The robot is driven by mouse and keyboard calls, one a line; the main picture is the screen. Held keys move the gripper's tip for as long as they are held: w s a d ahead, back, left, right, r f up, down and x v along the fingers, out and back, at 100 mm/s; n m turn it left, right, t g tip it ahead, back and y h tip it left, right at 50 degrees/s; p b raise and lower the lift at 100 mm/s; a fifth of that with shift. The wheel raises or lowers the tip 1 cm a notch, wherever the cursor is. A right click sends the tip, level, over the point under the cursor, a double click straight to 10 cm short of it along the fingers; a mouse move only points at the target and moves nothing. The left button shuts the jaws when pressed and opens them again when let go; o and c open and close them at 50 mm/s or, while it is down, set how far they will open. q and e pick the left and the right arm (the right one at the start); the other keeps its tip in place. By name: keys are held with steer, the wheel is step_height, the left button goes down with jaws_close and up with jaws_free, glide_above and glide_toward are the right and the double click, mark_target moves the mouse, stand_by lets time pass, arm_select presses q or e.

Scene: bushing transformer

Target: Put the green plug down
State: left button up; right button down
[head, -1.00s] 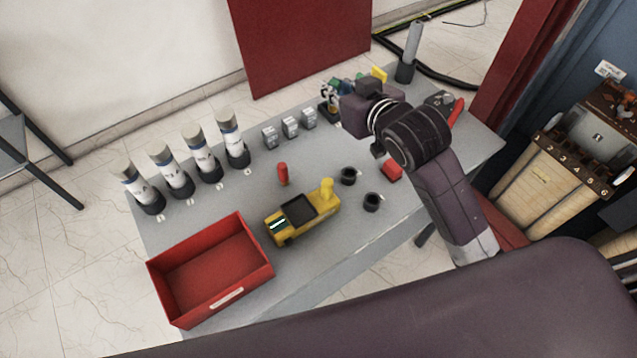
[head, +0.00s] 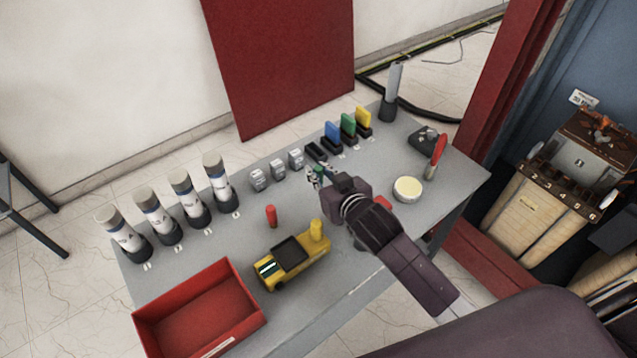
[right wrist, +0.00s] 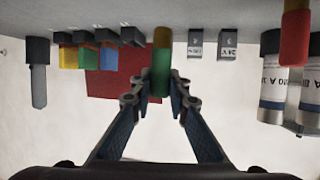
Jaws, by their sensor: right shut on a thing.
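The green plug (right wrist: 161,82) is held between the fingertips of my right gripper (right wrist: 161,93) in the right wrist view. Its brass-coloured end points at the grey table; I cannot tell whether it touches. In the head view the green plug (head: 319,172) shows small at the tips of my right gripper (head: 314,175), over the table (head: 300,205) and near the small grey blocks. My left gripper is not in view.
A red plug (head: 271,216) stands on the table beside a yellow tester (head: 292,258). A red bin (head: 200,310) is at the front left. Coloured blocks in black holders (head: 348,128) stand behind. A round pale roll (head: 407,189) lies right of my arm.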

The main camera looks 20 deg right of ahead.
step_height(320, 180, down, 4)
steer(key=shift+f, duration=0.1)
steer(key=c, duration=1.8)
jaws_free()
steer(key=shift+c, duration=0.2)
steer(key=shift+s, duration=0.1)
steer(key=b+v, duration=0.1)
steer(key=v, duration=1.1)
